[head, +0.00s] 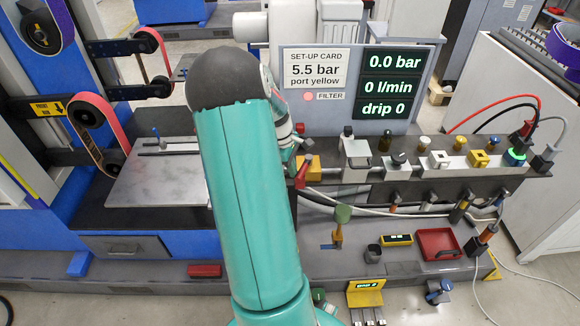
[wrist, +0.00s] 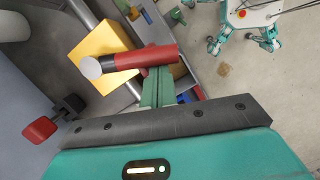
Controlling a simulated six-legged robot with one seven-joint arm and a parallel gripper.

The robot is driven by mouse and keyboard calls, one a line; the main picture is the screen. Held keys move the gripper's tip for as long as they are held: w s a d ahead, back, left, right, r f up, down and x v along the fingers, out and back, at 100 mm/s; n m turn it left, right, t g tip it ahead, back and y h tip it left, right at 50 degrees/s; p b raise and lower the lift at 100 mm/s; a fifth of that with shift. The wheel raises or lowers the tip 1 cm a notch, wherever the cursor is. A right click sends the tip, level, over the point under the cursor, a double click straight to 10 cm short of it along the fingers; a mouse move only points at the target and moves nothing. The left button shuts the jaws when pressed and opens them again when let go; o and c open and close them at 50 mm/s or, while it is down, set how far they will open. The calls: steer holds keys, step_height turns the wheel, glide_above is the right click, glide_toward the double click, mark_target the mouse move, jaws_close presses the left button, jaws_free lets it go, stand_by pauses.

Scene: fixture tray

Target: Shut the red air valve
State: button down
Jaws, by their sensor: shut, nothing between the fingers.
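The red air valve has a yellow block (wrist: 101,52) with a red lever (wrist: 148,57) that ends in a pale grey cap. In the head view the yellow block (head: 308,167) sits at the left end of the pipe row, and the red lever (head: 302,178) points down from it. My gripper (wrist: 158,78) is shut and empty. Its green fingertips are right by the lever, which partly covers them in the wrist view. I cannot tell whether they touch it. In the head view my arm hides the fingers.
The display (head: 387,84) reads 0.0 bar, 0 l/min and drip 0. A set-up card (head: 316,68) says 5.5 bar, port yellow. A row of fittings (head: 438,160) runs right of the valve. A red knob (wrist: 40,129) shows at the wrist view's left. A red tray (head: 438,243) lies lower right.

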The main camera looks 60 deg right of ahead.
steer(key=v, duration=1.3)
steer(key=x, duration=1.2)
steer(key=shift+d+m, duration=0.2)
steer(key=shift+m, duration=0.2)
